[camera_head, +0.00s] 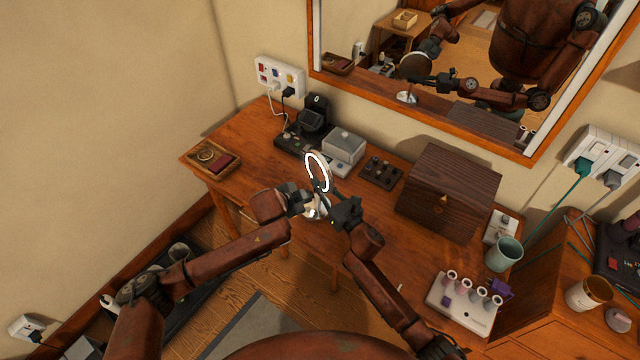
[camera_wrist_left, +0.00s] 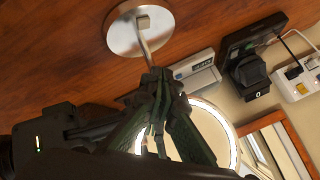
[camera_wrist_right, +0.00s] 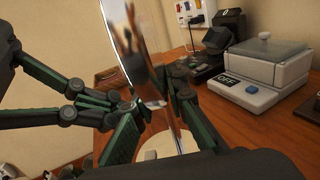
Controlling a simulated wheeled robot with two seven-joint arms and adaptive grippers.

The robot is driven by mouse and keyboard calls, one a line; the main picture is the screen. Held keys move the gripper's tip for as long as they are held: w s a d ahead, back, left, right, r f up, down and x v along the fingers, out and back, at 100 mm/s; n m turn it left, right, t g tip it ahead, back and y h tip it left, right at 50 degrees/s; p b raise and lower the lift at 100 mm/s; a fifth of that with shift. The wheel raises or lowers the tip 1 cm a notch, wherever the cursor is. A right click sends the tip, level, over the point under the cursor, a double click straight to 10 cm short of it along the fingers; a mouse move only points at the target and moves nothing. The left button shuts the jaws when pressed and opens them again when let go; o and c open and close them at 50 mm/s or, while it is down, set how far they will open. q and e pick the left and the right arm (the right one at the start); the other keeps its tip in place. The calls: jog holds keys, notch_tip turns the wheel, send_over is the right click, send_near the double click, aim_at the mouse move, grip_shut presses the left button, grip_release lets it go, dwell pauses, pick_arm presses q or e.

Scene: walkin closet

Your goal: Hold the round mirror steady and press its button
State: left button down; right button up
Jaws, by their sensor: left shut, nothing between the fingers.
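The round mirror (camera_head: 317,172) stands upright on the wooden table, with a bright white ring around its face. In the left wrist view its round base (camera_wrist_left: 120,36) carries a small pale block that looks like the button (camera_wrist_left: 142,23), and a thin stem rises from it. My right gripper (camera_wrist_right: 160,100) has its fingers on either side of the mirror's rim, which shows edge-on, and appears closed on it. My left gripper (camera_wrist_left: 157,78) is shut and empty, its tips overlapping the stem in view; I cannot tell whether they touch it. The arms partly hide the base in the head view.
Behind the mirror are a grey-lidded box (camera_head: 343,146) and a black device (camera_head: 312,121). A dark wooden chest (camera_head: 447,192) stands to the right, near a teal cup (camera_head: 503,254) and a vial rack (camera_head: 463,306). A small tray (camera_head: 213,158) lies at left. Table near the tray is clear.

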jog(key=o, duration=0.5)
jog(key=shift+c, duration=0.2)
jog(key=v, duration=1.2)
